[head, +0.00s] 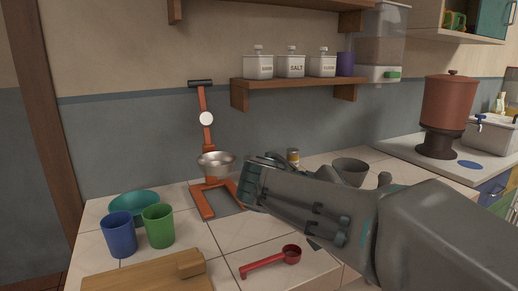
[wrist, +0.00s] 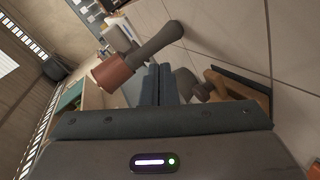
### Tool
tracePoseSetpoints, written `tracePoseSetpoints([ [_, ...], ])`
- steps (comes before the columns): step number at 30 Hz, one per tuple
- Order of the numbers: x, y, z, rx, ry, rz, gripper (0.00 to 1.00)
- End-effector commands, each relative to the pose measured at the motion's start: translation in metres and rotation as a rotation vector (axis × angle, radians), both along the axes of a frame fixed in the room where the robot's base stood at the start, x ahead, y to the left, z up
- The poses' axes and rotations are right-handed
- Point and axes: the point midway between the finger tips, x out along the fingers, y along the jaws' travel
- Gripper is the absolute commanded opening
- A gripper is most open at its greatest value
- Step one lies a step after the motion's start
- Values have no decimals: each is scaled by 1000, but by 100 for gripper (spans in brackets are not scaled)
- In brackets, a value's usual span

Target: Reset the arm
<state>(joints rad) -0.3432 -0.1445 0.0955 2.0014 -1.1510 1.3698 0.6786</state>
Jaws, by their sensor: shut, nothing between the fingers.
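My arm reaches in from the right in the head view, and my gripper (head: 258,182) is above the tiled counter, just right of the orange stand with a metal bowl. In the wrist view the two dark fingers of my gripper (wrist: 160,82) lie side by side, shut and empty. The fingertips are hard to make out in the head view. My arm hides part of the counter behind it.
The orange stand (head: 204,129) holds a metal bowl (head: 216,160). Blue (head: 120,235) and green (head: 159,226) cups, a teal bowl (head: 134,204), a wooden board (head: 150,276) and a red scoop (head: 270,261) are in front. A grey bowl (head: 350,171) stands behind my arm.

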Motion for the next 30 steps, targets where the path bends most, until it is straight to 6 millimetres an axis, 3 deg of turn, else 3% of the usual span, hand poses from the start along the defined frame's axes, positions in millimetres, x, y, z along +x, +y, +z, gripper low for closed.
tracePoseSetpoints([
  [1, -11, -9, 12, 48, 53, -8, 0],
  [7, -55, -23, 2, 269, 232, -11, 0],
  [18, -127, -6, 11, 723, 355, 20, 0],
  [24, -148, 10, 23, 913, 323, 37, 0],
  [30, -154, 17, 25, 990, 296, 43, 0],
])
